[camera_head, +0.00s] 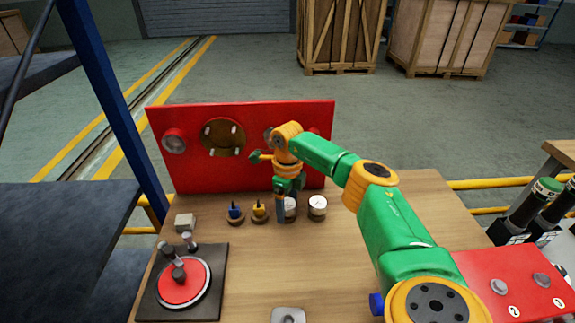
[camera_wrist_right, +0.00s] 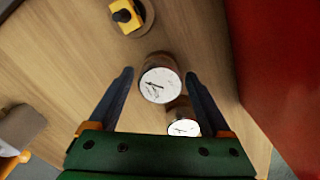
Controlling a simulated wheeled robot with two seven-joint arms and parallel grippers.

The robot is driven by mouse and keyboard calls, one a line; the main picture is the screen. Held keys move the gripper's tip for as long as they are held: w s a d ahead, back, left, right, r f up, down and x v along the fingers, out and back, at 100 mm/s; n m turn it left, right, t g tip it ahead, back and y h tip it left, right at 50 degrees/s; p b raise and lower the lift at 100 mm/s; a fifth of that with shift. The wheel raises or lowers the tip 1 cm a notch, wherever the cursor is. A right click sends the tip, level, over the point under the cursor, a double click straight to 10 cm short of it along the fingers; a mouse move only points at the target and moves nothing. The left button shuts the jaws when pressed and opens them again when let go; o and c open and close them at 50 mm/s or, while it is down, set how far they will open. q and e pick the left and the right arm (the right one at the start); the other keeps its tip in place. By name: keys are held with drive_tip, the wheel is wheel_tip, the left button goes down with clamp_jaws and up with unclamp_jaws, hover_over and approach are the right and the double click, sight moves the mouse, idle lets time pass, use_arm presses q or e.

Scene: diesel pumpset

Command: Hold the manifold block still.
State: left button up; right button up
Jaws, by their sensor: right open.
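I cannot tell for sure which thing is the manifold block; a red block with numbered round fittings (camera_head: 510,282) lies at the right edge of the bench. My right gripper (camera_head: 285,207) points down over the bench, open and empty, in front of the red panel. In the right wrist view its fingers (camera_wrist_right: 159,76) stand on either side of a white-faced gauge (camera_wrist_right: 160,84), apart from it. That gauge (camera_head: 291,205) is partly hidden by the gripper in the head view. A second gauge (camera_head: 317,206) is beside it. My left gripper is not in view.
An upright red panel (camera_head: 265,175) closes the back of the wooden bench (camera_head: 380,230). Blue (camera_head: 235,211) and yellow (camera_head: 259,209) knobbed pieces stand left of the gauges. A red disc on a dark plate (camera_head: 184,281) is front left. Dark cylinders (camera_head: 535,200) stand at right.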

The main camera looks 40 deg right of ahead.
sight(287, 204)
drive_tip(key=shift+p, duration=0.3)
idle(0.4)
clamp_jaws()
drive_tip(key=shift+r+p, duration=1.75)
drive_tip(key=shift+r, duration=0.1)
drive_tip(key=shift+f, duration=0.1)
